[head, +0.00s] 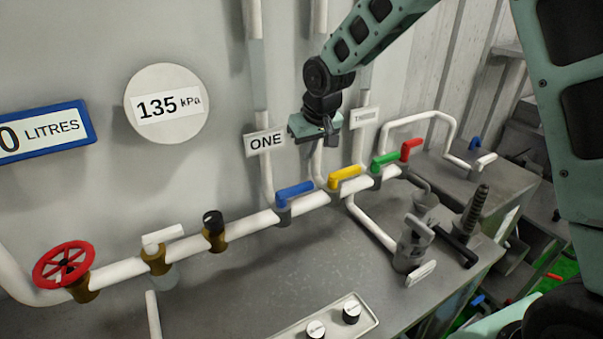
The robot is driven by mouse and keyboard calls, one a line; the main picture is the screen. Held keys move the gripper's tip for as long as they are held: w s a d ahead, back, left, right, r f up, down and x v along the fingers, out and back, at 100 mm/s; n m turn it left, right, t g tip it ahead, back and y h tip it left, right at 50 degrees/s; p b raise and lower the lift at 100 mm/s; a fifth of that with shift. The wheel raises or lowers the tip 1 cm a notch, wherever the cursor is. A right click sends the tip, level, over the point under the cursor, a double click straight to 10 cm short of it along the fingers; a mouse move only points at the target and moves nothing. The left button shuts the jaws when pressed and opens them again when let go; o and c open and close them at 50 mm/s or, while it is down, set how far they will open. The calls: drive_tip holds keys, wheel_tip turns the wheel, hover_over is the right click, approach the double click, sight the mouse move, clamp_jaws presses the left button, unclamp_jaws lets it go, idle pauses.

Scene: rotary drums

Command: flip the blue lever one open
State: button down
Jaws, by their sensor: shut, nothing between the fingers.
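The blue lever (295,191) sits on the white pipe, roughly in line with it, below the sign reading ONE (265,142). My gripper (330,140) is shut and empty. It hangs in front of the wall, above and to the right of the blue lever in the picture, apart from it. It covers part of the wall behind, between the ONE sign and another sign (364,117). The yellow lever (344,173) is on the same pipe, just right of the blue one.
Along the pipe are a green lever (386,159), a red lever (411,149), a white lever (163,235), a black knob (212,219) and a red wheel (64,264). A gauge reads 135 kPa (167,104). Grey fittings (410,250) stand at the right. The grey bench front (240,280) is partly clear.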

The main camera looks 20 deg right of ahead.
sight(307, 186)
drive_tip(key=p+x, duration=0.3)
drive_tip(key=x, duration=0.7)
drive_tip(key=shift+s+p, duration=0.1)
drive_tip(key=shift+p, duration=0.2)
drive_tip(key=shift+s+d+f+m+b, duration=0.1)
drive_tip(key=shift+s+m+b, duration=0.3)
drive_tip(key=shift+b, duration=0.45)
drive_tip(key=m+b, duration=0.1)
drive_tip(key=s+m+h+b, duration=0.1)
drive_tip(key=b, duration=0.1)
drive_tip(key=shift+s+d+f+m, duration=0.1)
drive_tip(key=shift+s+f+m, duration=0.1)
drive_tip(key=shift+m, duration=0.1)
drive_tip(key=shift+s+r+m+h+b, duration=0.1)
drive_tip(key=shift+s+m+h+b, duration=0.4)
drive_tip(key=shift+m+b, duration=0.35)
drive_tip(key=s+a+m+g+h+p, duration=0.2)
drive_tip(key=s+m, duration=0.4)
drive_tip(key=m, duration=0.6)
drive_tip(key=shift+s+a+r+g+p, duration=0.2)
drive_tip(key=shift+s+a+g+p, duration=0.15)
drive_tip(key=shift+a+p, duration=0.55)
drive_tip(key=shift+a, duration=0.25)
